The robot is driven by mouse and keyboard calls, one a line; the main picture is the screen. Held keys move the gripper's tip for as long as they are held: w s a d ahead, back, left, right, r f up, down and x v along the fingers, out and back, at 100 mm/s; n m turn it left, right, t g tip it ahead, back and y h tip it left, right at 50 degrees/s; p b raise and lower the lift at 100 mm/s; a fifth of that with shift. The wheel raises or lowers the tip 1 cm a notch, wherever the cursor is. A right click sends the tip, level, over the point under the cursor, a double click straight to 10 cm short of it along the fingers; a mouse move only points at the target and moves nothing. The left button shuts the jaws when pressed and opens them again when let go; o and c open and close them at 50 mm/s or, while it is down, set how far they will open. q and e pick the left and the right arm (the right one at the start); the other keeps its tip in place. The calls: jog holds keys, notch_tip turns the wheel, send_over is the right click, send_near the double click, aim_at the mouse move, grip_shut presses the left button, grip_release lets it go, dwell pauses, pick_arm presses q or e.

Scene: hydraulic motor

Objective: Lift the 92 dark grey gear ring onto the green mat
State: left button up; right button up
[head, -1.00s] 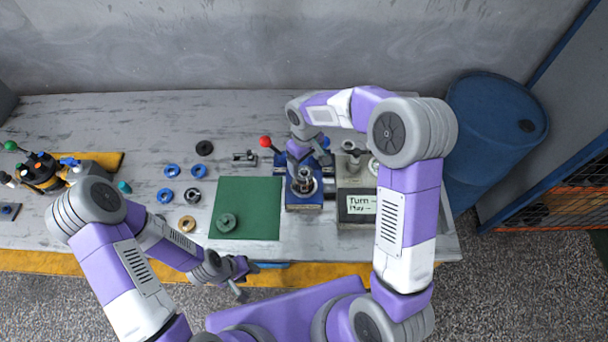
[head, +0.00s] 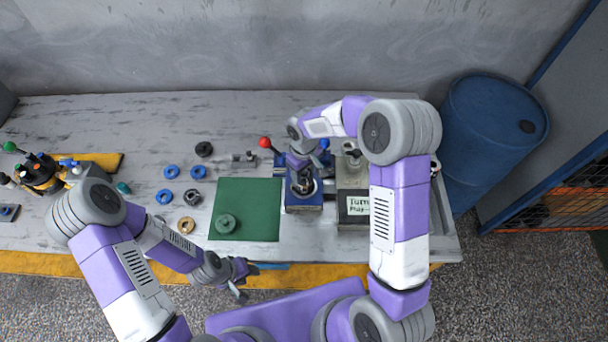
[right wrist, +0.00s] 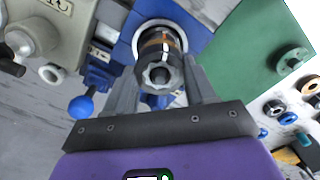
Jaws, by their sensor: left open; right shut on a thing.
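A dark grey toothed ring (right wrist: 160,76) sits at the near end of a shaft stack with a copper band, over a blue fixture (right wrist: 128,34). I cannot read a number on it. My right gripper (head: 303,186) is over the blue fixture in the head view. In the right wrist view its fingers (right wrist: 163,90) are on both sides of the ring, shut on it. My left gripper (head: 244,280) is open and empty at the table's front edge.
Several blue, black and tan rings (head: 186,225) lie left of the mat. A grey machine with a "Turn" label (head: 357,206) stands right of the fixture. The mat's far half is clear.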

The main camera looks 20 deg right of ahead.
jog(key=shift+c, duration=1.3)
jog(key=shift+r, duration=0.15)
notch_tip(320, 180, up, 10)
jog(key=shift+p, duration=0.45)
jog(key=shift+r, duration=0.1)
jog(key=shift+r+p, duration=0.65)
jog(key=shift+p, duration=0.05)
jog(key=shift+f, duration=0.1)
